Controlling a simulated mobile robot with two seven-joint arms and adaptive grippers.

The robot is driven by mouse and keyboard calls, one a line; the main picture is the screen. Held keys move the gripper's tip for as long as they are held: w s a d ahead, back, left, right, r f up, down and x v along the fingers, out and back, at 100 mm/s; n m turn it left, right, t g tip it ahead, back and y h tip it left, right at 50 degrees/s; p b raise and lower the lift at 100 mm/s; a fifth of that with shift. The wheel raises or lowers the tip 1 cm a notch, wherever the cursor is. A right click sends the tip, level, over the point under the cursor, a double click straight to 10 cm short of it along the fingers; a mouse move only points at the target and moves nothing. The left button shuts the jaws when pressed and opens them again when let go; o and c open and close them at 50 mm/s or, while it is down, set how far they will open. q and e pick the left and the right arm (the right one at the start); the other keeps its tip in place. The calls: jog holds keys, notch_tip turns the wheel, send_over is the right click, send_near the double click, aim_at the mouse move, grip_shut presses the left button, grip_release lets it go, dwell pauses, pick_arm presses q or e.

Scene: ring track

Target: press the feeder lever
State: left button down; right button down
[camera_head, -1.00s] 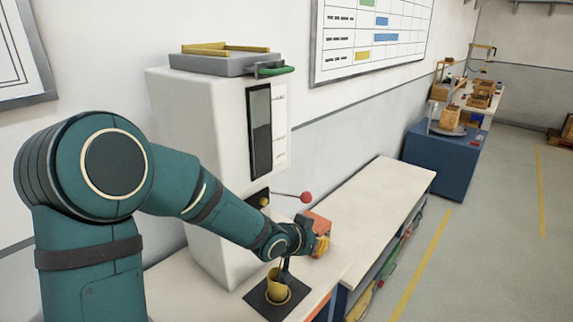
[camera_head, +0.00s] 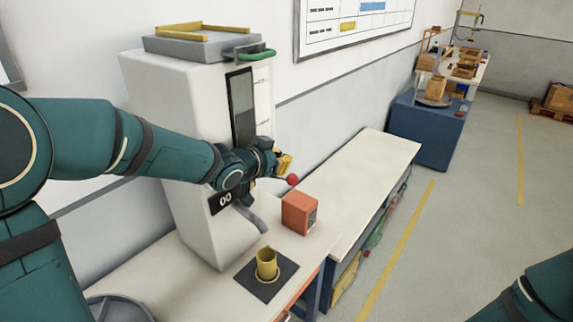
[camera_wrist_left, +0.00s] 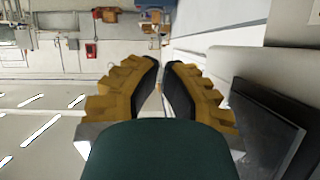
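The feeder (camera_head: 190,110) is a tall white machine against the wall, with a dark window in its front. Its lever ends in a red knob (camera_head: 292,180); the lever's rod is hidden behind my gripper. My left gripper (camera_head: 286,163) is just above the knob in the head view; I cannot tell whether they touch. In the left wrist view its yellow fingers (camera_wrist_left: 163,65) are close together, with only a thin gap and nothing held. A yellow cup (camera_head: 266,265) stands upright on a dark square pad below the feeder's spout (camera_head: 252,220). My right gripper is out of view.
An orange box (camera_head: 299,213) stands on the bench right of the spout. A grey tray (camera_head: 208,46) with a yellow frame and a green handle tops the feeder. A long pale bench (camera_head: 360,170) runs to the right. A blue cabinet (camera_head: 425,135) stands beyond it.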

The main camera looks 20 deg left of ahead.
pick_arm(q)
send_over(295, 178)
notch_tip(295, 178, down, 4)
notch_tip(295, 178, down, 3)
jog(key=shift+d+r, duration=0.1)
jog(key=shift+r, duration=0.05)
jog(key=shift+f, duration=0.5)
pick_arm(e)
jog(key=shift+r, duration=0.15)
pick_arm(q)
jog(key=shift+f, duration=0.1)
